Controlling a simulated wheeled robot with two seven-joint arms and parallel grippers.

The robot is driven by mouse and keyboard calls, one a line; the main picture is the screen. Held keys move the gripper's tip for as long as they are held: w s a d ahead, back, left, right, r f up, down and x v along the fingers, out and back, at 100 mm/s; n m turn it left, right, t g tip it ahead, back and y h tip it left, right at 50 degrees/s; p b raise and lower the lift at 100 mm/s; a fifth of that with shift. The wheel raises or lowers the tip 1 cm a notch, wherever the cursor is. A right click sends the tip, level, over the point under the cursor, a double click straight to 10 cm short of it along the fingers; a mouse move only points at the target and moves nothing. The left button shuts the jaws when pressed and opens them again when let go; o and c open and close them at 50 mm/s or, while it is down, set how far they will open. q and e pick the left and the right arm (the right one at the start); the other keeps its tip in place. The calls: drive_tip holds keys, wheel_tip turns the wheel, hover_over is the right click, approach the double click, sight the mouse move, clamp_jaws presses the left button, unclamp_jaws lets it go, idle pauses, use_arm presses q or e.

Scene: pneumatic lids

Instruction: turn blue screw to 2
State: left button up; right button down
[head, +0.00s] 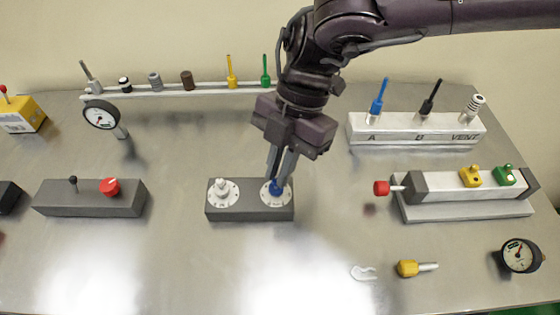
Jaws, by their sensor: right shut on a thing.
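The blue screw (276,188) stands at the centre of the right white dial on a dark grey block (250,213) in the middle of the table. My right gripper (277,181) reaches down from above and is shut on the blue screw. The fingers cover part of the screw and of its dial (264,198), and the dial marks are too small to read. A white screw (222,186) stands on the left dial of the same block. My left gripper is not in view.
A rail (190,91) with several pegs runs behind, with a gauge (101,115) at its left. A block marked A, B and VENT (416,137) and a cylinder with a red knob (381,188) stand at right. A yellow-headed part (408,268) lies in front. The table's front middle is clear.

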drive_tip(key=n+p, duration=0.1)
drive_tip(key=n+h+p, duration=0.1)
drive_tip(key=n+p, duration=0.1)
drive_tip(key=n+g+p, duration=0.1)
drive_tip(key=shift+a+r+n, duration=0.2)
drive_tip(key=shift+r+n, duration=0.1)
drive_tip(key=n+h+p, duration=0.1)
drive_tip(key=n+p, duration=0.1)
drive_tip(key=shift+w+a+p, duration=0.1)
drive_tip(key=shift+p, duration=0.2)
drive_tip(key=shift+a+f+n+h+p, duration=0.15)
drive_tip(key=shift+n+h+p, duration=0.6)
drive_tip(key=shift+n, duration=0.55)
drive_tip(key=shift+f, duration=0.1)
drive_tip(key=c, duration=1.5)
unclamp_jaws()
drive_tip(key=v, duration=0.7)
drive_tip(key=shift+w+r, duration=0.25)
drive_tip(key=shift+r, duration=0.1)
